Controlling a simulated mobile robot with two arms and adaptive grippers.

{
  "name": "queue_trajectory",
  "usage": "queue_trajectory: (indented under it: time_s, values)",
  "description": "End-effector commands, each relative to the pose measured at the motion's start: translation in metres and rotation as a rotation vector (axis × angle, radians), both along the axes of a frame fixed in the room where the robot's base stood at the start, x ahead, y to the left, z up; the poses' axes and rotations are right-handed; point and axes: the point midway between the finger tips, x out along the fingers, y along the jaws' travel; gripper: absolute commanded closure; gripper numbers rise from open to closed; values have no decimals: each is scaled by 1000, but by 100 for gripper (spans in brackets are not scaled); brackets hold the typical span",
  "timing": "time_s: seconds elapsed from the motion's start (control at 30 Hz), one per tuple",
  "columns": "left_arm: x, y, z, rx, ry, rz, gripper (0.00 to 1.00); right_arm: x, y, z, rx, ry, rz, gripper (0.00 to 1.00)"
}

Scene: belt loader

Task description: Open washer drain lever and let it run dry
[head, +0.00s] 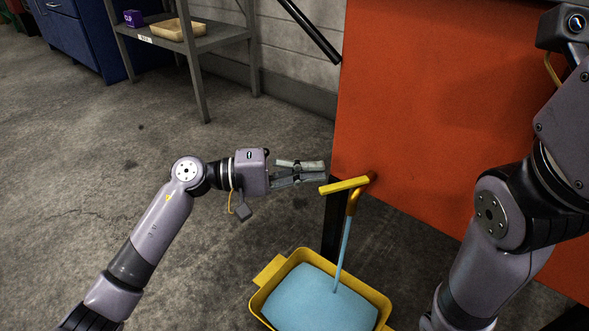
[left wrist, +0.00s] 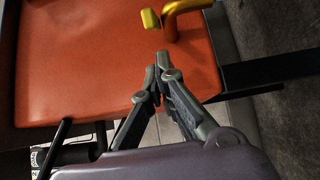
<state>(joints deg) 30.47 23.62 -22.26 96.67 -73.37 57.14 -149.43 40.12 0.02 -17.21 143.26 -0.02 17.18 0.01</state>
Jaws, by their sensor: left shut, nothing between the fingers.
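The yellow drain lever (head: 343,186) sits on a bent orange-yellow spout (head: 355,198) at the lower edge of the orange washer panel (head: 450,110). A thin blue stream (head: 343,250) runs from the spout into a yellow tray (head: 268,275), which holds blue liquid (head: 320,300). My left gripper (head: 322,170) is shut and empty, its tips just left of and above the lever's free end. In the left wrist view the gripper (left wrist: 160,62) points at the orange panel, with the lever (left wrist: 150,19) just beyond the tips. My right arm shows at the right; its gripper is out of view.
A grey shelf (head: 215,38) at the back left holds a purple box (head: 133,18) and a tan tray (head: 177,30). A blue cabinet (head: 75,40) stands beside it. A dark leg (head: 332,225) stands behind the spout. The floor at left is clear.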

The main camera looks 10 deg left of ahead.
Motion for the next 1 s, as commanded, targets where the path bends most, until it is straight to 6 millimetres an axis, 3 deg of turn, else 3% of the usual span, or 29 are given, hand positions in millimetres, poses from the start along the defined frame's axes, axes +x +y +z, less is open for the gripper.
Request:
queue_trajectory:
  time_s: [0.2, 0.6, 0.77, 1.0]
  values:
    - [-13, -6, 0, -1, 1, -1, 100, 0, 0, -7, 0, -1, 0, 49]
    - [-14, -6, 0, 2, 4, 10, 100, 0, 0, -3, 0, -1, 0, 49]
    - [-17, -8, 0, 15, 15, 107, 100, 0, 0, 15, 0, 0, 0, 49]
    - [-30, -8, 7, 4, 10, 314, 100, 0, 0, 55, 1, -3, 1, 49]
